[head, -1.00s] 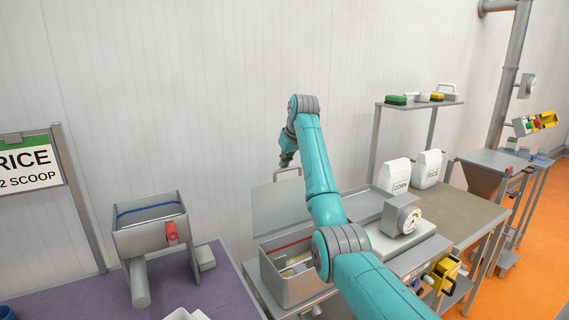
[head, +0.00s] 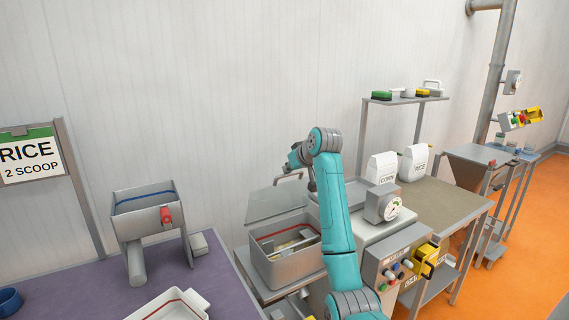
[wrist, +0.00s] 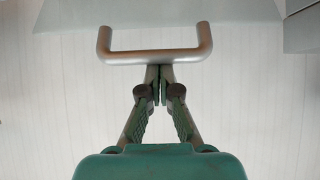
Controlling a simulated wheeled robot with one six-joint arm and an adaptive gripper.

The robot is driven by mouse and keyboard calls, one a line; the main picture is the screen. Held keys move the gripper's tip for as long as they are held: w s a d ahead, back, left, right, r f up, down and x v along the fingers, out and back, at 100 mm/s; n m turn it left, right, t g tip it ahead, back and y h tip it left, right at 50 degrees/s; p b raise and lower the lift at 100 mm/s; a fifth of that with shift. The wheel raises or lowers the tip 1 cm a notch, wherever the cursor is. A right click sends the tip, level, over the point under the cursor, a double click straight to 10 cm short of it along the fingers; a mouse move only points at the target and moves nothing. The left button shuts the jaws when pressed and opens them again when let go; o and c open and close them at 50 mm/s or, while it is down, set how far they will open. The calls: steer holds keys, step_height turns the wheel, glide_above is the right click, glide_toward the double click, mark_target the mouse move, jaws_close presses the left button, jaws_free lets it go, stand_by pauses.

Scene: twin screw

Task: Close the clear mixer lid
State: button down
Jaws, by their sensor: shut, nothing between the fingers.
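The clear mixer lid (head: 272,205) stands open, tilted up at the back of the grey mixer box (head: 290,270). Its metal handle (head: 290,177) is at the top edge. In the wrist view the handle bar (wrist: 155,57) crosses in front of my gripper (wrist: 160,72). My fingers are shut with nothing between them, and their tips meet right at the bar; I cannot tell whether they touch it. In the head view my wrist is beside the handle and my fingertips are hard to make out. A red seal line and a pale content show inside the box.
A grey gauge box (head: 383,204) and a button panel (head: 395,272) are right of the mixer. White bags (head: 381,168) stand behind. A scoop hopper (head: 150,212) and a white tray (head: 175,305) are on the purple table at left.

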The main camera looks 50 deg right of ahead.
steer(key=s+a+f+t+h, duration=0.1)
steer(key=s+a+f+t, duration=0.15)
steer(key=s+f, duration=0.3)
steer(key=s+a+f+t+h, duration=0.1)
steer(key=s+f+t, duration=0.3)
steer(key=s, duration=0.2)
steer(key=s+a+f, duration=0.1)
steer(key=s+f, duration=0.1)
steer(key=f, duration=0.5)
steer(key=s+a+f, duration=0.1)
steer(key=s+f, duration=0.2)
steer(key=f, duration=0.5)
steer(key=shift+f, duration=0.25)
steer(key=shift+t, duration=0.25)
steer(key=r+v, duration=0.1)
steer(key=v, duration=1)
steer(key=shift+s+a+r, duration=0.2)
steer(key=shift+s+r, duration=0.05)
steer(key=shift+s, duration=0.1)
